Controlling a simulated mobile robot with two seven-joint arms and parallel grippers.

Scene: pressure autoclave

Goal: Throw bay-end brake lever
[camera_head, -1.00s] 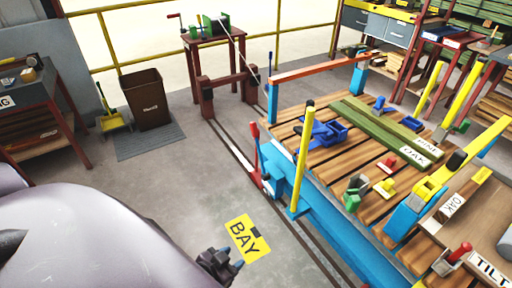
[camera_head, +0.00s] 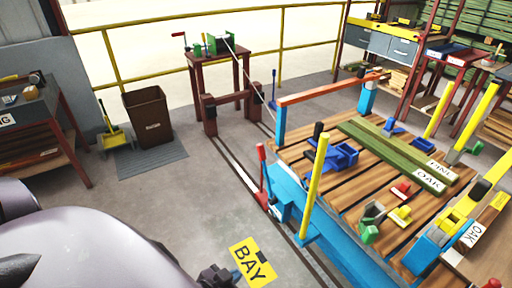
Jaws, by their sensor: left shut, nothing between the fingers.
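A lever with a red handle (camera_head: 262,153) stands nearly upright at the near-left corner of the blue cart (camera_head: 345,262), beside the floor rails. My left gripper (camera_head: 236,276) shows at the bottom edge, low over the floor beside the yellow BAY sign (camera_head: 250,258). It is shut and empty, and well apart from the red lever. Part of it is cut off by the frame. My right gripper is out of view. A thin blue lever (camera_head: 273,88) stands farther back, beside the winch stand.
The cart's yellow post (camera_head: 316,185) rises close to the right of the red lever. Green beams (camera_head: 391,158) and small clamps lie on the slatted deck. A brown bin (camera_head: 147,118) stands on a mat at the left.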

